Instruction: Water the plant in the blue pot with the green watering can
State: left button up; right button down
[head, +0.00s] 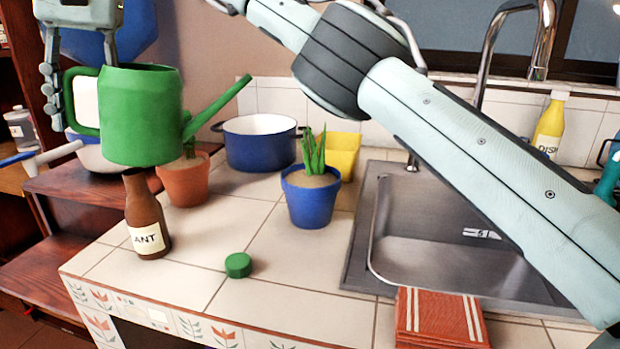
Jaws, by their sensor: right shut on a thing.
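The green watering can (142,115) is upright in the air at the upper left, its spout pointing right and up. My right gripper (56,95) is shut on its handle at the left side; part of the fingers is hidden. The blue pot (312,205) with a spiky green plant (314,155) stands on the counter, left of the sink. The spout tip (246,80) is to the left of the plant and higher in the picture, apart from it. No water shows. My left gripper is not in view.
A brown bottle (146,215) and a terracotta pot (184,182) stand below the can. A blue cooking pot (258,150) and yellow container (343,152) are behind. A green cap (238,265) lies in front. The sink (460,240) and red towel (440,318) are right.

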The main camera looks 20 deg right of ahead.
aim_at(71, 76)
jog(key=shift+a+f+h, duration=0.3)
jog(key=shift+a+h, duration=0.15)
jog(key=shift+h, duration=0.45)
jog(key=shift+r, duration=1.95)
jog(key=shift+d, duration=0.1)
